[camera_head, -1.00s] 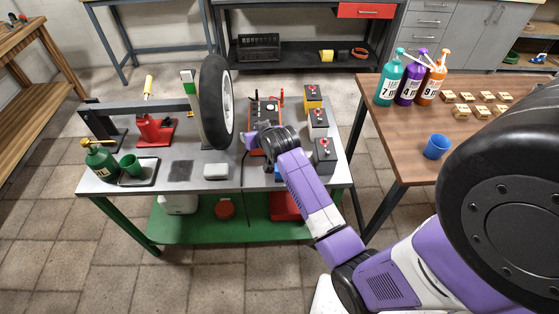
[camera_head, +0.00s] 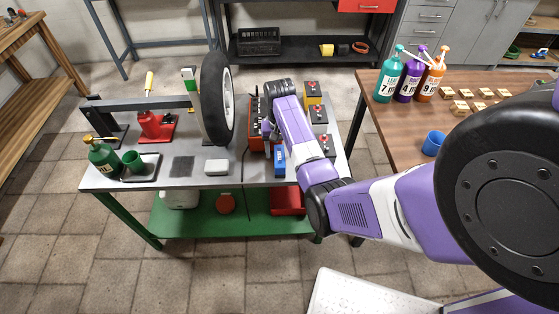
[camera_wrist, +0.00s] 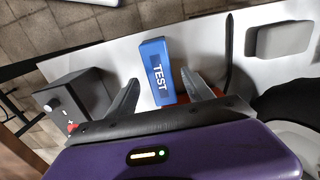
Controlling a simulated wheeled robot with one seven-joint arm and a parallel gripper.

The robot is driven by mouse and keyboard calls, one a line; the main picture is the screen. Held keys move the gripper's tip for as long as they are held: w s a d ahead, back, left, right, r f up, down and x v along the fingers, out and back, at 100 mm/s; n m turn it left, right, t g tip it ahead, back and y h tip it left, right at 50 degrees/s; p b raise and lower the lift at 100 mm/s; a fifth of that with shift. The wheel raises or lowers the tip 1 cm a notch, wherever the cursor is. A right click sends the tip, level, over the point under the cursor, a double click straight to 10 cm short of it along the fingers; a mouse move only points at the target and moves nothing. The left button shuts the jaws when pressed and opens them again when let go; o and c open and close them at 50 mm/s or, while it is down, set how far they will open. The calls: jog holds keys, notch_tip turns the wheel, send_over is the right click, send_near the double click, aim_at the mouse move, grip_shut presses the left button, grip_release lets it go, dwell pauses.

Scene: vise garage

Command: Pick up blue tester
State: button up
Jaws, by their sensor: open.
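The blue tester (camera_head: 280,161) lies at the front of the grey-topped workbench, in front of the red charger box (camera_head: 256,125). My gripper (camera_wrist: 163,82) is open and empty, with one finger on each side of the tester's near end in that view. I cannot tell whether the fingers touch it or how high they are above it. In the head view my arm reaches over the right part of the bench and hides most of the gripper.
Batteries (camera_head: 317,114) stand right of my arm; one dark battery (camera_wrist: 75,100) is close to the left finger. A wheel (camera_head: 216,100) stands upright to the left. A light grey block (camera_head: 217,167) lies at the bench front. The wooden table (camera_head: 385,125) is to the right.

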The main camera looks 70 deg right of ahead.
aim_at(280, 156)
jog(key=shift+a+f, duration=0.15)
jog(key=shift+f, duration=2.2)
grip_shut()
